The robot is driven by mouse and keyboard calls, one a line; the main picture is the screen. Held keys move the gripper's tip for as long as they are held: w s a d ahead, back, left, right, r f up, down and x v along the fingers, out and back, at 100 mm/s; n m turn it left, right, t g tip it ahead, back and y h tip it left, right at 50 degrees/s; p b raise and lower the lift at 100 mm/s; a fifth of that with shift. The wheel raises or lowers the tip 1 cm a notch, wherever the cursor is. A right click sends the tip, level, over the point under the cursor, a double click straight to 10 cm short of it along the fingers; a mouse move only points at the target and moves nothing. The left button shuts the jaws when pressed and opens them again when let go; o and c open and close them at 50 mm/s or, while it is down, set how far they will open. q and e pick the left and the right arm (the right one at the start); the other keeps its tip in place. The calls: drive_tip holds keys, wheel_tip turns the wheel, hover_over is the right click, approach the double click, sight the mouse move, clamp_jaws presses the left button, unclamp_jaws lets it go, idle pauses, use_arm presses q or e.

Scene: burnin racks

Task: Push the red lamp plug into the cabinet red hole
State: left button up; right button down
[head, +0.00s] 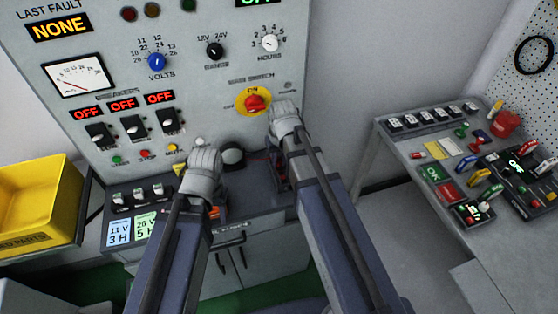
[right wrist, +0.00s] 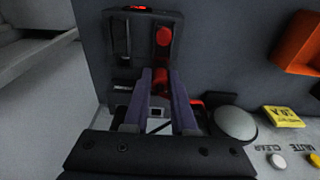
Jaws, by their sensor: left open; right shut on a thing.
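My right gripper (right wrist: 158,108) is shut on a red plug (right wrist: 160,80), whose red part shows between the fingers in the right wrist view. A black housing with a red round part (right wrist: 163,37) is just beyond the fingertips; I cannot tell whether the plug touches it. In the head view the right gripper (head: 279,172) is low before the cabinet, mostly hidden by its own arm. My left gripper (head: 214,212) is open above the cabinet's ledge, its fingers mostly hidden. On the cabinet (head: 215,90), a red round fitting (head: 145,154) sits under the breakers; I cannot tell whether it is the red hole.
A red main switch (head: 256,103) is on the cabinet front. A dark dome (head: 233,153) stands between my grippers. A yellow bin (head: 40,200) is at left. A side table (head: 400,140) with plugs and boxes is at right. A red cable (right wrist: 196,103) lies beside the fingers.

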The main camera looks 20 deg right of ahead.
drive_tip(key=shift+f+b, duration=0.4)
idle(0.3)
drive_tip(key=c, duration=0.7)
unclamp_jaws()
drive_tip(key=shift+o, duration=0.5)
drive_tip(key=o, duration=0.3)
drive_tip(key=shift+o, duration=0.2)
drive_tip(key=shift+r, duration=0.2)
drive_tip(key=shift+r+p, duration=2.65)
drive_tip(key=shift+p, duration=0.15)
